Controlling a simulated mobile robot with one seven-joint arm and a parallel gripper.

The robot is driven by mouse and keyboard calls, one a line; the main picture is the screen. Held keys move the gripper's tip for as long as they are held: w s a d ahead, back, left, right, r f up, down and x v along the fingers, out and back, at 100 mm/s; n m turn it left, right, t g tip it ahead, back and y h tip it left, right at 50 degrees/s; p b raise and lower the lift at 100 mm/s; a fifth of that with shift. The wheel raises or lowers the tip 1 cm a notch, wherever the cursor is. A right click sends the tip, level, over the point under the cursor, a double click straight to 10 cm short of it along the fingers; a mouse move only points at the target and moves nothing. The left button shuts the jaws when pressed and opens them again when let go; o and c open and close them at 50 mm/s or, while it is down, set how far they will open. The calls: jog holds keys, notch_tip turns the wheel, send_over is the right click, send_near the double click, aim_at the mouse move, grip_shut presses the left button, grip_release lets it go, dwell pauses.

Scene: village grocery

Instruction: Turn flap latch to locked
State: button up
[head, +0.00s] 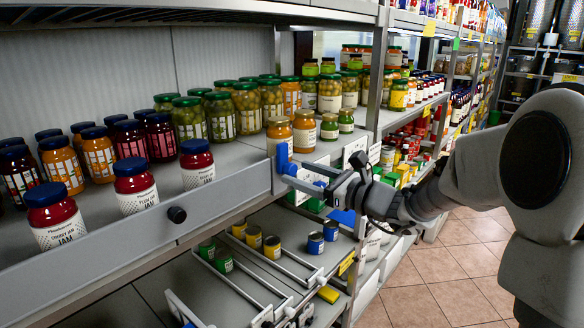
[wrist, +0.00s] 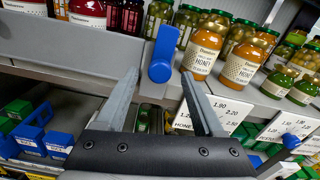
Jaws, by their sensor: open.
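The blue latch (head: 282,157) is at the flap's right end. In the wrist view the latch (wrist: 162,52) stands upright, its rounded lower end between my fingertips in the picture. My gripper (head: 298,176) is open, just in front of the latch. In the wrist view the two fingers of my gripper (wrist: 160,76) lie on either side of the latch's lower part. I cannot tell whether they touch it.
Jam jars (head: 57,216) stand close behind the flap, and honey jars (head: 304,131) stand right beside the latch. Price cards (wrist: 226,112) line the shelf edge to the right. A lower shelf (head: 180,275) holds small cans and wire dividers. The tiled aisle floor (head: 440,280) is clear.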

aim_at(294, 171)
jog(key=shift+x, duration=1.65)
grip_shut()
